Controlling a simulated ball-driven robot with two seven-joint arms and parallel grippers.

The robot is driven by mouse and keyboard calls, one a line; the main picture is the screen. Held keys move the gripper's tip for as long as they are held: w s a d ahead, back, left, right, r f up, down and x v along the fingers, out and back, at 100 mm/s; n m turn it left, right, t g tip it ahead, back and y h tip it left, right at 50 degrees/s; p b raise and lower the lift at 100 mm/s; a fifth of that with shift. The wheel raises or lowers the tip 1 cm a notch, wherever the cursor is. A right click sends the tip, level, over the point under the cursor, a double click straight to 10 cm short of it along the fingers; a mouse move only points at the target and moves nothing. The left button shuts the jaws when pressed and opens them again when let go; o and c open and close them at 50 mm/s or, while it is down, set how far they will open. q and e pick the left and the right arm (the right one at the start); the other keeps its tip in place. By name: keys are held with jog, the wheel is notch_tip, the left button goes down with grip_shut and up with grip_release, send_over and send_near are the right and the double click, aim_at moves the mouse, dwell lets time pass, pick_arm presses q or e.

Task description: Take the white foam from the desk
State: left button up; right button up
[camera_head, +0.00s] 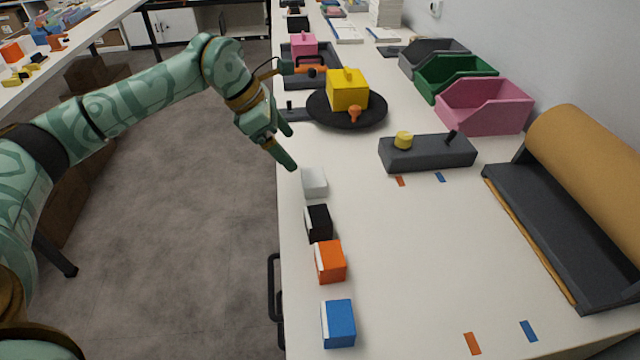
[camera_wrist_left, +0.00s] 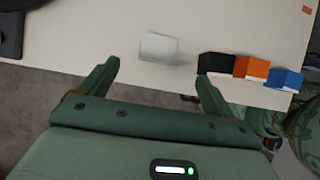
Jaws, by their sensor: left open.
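The white foam (camera_head: 314,182) is a small white block near the left edge of the desk (camera_head: 420,240), first in a row of small blocks. My left gripper (camera_head: 289,148) is open and empty, a little beyond and to the left of the foam in the head view. In the left wrist view the foam (camera_wrist_left: 158,47) lies ahead of the two spread fingers of the left gripper (camera_wrist_left: 155,75), apart from them. My right gripper is not in view.
Beside the foam are black (camera_head: 319,222), orange (camera_head: 330,261) and blue (camera_head: 338,323) blocks. A dark round plate (camera_head: 375,116) carries a yellow block (camera_head: 347,90). A grey holder (camera_head: 428,153) stands right. Clear desk lies right of the row.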

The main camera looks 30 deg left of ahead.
aim_at(313, 176)
pick_arm(q)
jog(key=b+x, duration=0.1)
jog(key=x, duration=0.5)
jog(key=shift+a+f+b, duration=0.1)
jog(key=shift+a+b, duration=0.05)
jog(key=shift+b, duration=0.15)
jog(key=shift+w+d+f, duration=0.15)
jog(key=shift+d+f, duration=0.05)
jog(key=shift+f, duration=0.2)
jog(key=b+x, duration=0.3)
jog(key=x, duration=0.1)
jog(key=shift+a+f, duration=0.1)
jog(key=shift+f, duration=0.05)
jog(key=shift+w+f, duration=0.2)
jog(key=shift+f, duration=0.05)
jog(key=shift+d+r, duration=0.15)
jog(key=shift+d, duration=0.05)
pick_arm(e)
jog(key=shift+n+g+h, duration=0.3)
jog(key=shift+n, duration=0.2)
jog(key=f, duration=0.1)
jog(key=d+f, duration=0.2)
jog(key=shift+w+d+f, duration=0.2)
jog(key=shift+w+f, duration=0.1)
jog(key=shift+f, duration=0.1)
pick_arm(q)
jog(key=shift+s, duration=0.1)
jog(key=shift+c, duration=0.3)
jog(key=c, duration=1)
